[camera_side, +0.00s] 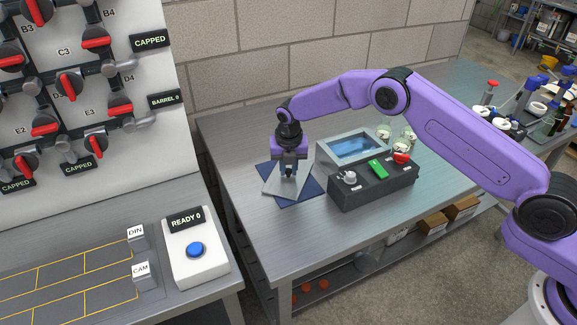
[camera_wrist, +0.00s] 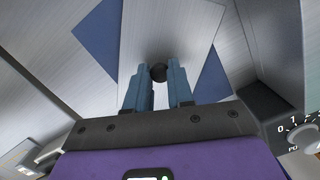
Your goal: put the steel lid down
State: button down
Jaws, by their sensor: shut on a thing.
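The steel lid (camera_side: 275,187) is a flat, pale square plate with a small dark knob (camera_wrist: 158,72). My gripper (camera_side: 289,173) is shut on that knob and points down, with a finger on either side in the wrist view. The lid lies over a dark blue mat (camera_side: 309,190), turned relative to it, so that blue corners show around its edges. In the wrist view the lid (camera_wrist: 165,28) also has blue mat (camera_wrist: 97,36) on both sides. I cannot tell whether the lid touches the mat or hangs just above it.
An open water bath (camera_side: 327,150) with blue water stands right of the mat. In front of it is a dark control box (camera_side: 372,192) with a dial, green switch and red knob. Glassware (camera_side: 384,132) stands behind. The steel bench (camera_side: 235,150) is clear left of the mat.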

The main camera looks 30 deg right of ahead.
aim_at(289, 181)
jog(key=c, duration=1)
grip_release()
jog(key=r, duration=0.4)
jog(key=s+r, duration=0.1)
jog(key=r, duration=0.7)
jog(key=shift+s+a+r, duration=0.1)
jog(key=shift+s+a, duration=0.2)
jog(key=shift+s, duration=0.05)
